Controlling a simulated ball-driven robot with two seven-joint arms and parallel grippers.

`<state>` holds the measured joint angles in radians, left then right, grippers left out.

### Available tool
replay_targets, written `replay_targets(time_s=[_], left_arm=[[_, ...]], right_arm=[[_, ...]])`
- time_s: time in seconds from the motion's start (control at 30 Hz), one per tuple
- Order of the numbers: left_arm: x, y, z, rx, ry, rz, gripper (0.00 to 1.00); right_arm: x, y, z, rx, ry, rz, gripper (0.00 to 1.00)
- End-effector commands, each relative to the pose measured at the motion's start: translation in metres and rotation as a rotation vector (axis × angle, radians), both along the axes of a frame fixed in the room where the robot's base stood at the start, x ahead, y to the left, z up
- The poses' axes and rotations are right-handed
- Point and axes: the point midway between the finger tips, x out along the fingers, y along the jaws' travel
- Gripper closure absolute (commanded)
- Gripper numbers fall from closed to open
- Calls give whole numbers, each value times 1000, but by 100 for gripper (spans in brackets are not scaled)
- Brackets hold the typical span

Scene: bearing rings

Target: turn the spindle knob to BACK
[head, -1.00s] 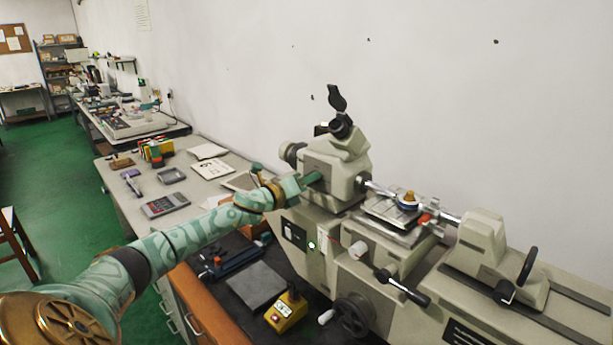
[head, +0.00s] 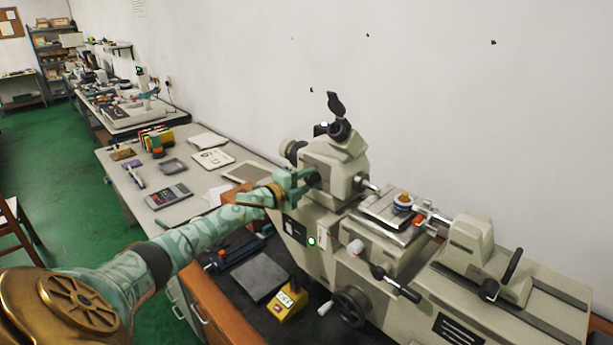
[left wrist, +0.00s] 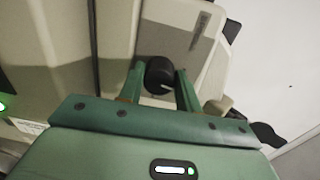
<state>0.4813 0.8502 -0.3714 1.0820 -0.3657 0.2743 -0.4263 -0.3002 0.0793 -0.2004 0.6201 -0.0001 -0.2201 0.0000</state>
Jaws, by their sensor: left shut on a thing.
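The spindle knob (left wrist: 160,73) is a round black knob with a short white mark on its face edge, on the cream headstock (head: 333,165) of the machine. In the left wrist view it sits between the two green fingers of my left gripper (left wrist: 160,84), and the white mark points toward the lower right. In the head view my left gripper (head: 312,179) reaches the headstock's left face and largely hides the knob. The gripper is shut on the knob. Any position lettering around the knob cannot be read. My right gripper is not in view.
A carriage (head: 385,230) with levers and a tailstock (head: 468,258) stand right of the headstock. A yellow box (head: 287,304) and a grey plate (head: 259,277) lie below. A bench (head: 122,165) with a calculator (head: 168,196) runs at left.

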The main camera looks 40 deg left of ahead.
Motion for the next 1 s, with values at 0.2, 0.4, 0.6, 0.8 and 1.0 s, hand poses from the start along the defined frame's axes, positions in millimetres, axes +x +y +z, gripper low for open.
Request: replay_targets(time_s=[0.2,0.4,0.6,0.8,1.0], left_arm=[[0,1,0,-116,11,2,89],[0,1,-1,-174,17,3,89],[0,1,-1,-194,18,2,89],[0,1,-2,-196,19,2,89],[0,1,-2,-196,19,2,50]], right_arm=[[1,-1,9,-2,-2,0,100],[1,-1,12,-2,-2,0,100],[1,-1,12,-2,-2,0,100],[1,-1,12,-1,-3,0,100],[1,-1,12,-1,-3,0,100]])
